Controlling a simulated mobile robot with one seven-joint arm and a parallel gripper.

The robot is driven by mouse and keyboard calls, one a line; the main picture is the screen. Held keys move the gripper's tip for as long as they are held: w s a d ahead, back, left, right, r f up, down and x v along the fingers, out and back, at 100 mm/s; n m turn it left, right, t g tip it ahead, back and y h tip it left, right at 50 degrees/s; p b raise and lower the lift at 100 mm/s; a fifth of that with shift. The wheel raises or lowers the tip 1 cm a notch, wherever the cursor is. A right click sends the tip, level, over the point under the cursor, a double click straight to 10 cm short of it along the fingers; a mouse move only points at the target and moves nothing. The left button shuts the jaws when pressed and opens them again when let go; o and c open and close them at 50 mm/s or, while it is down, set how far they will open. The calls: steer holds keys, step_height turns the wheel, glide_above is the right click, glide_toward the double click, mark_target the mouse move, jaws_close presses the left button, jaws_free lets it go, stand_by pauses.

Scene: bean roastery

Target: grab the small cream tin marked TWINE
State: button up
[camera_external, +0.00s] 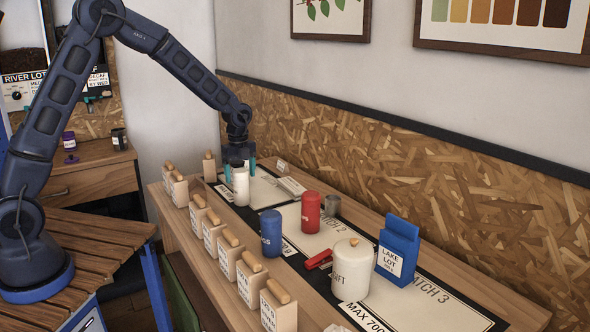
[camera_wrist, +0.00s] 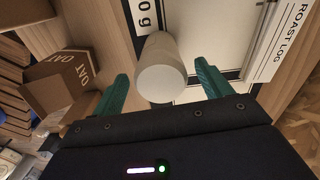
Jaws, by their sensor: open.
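A small cream tin (camera_external: 240,188) stands upright at the far end of the long table; no TWINE marking is readable on it from here. In the wrist view the pale tin (camera_wrist: 162,78) sits between and slightly beyond my two teal fingertips, its round end facing the camera. My gripper (camera_external: 239,168) is open and empty, pointing down at the tin in the external view. I cannot tell whether either finger touches it. A larger cream canister (camera_external: 351,275) with a wooden knob and a partly hidden label ending in "IFT" stands nearer.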

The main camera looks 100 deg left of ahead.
mark_target(241, 181)
step_height(241, 181, down, 4)
steer(key=shift+r, duration=0.1)
steer(key=c, duration=1.2)
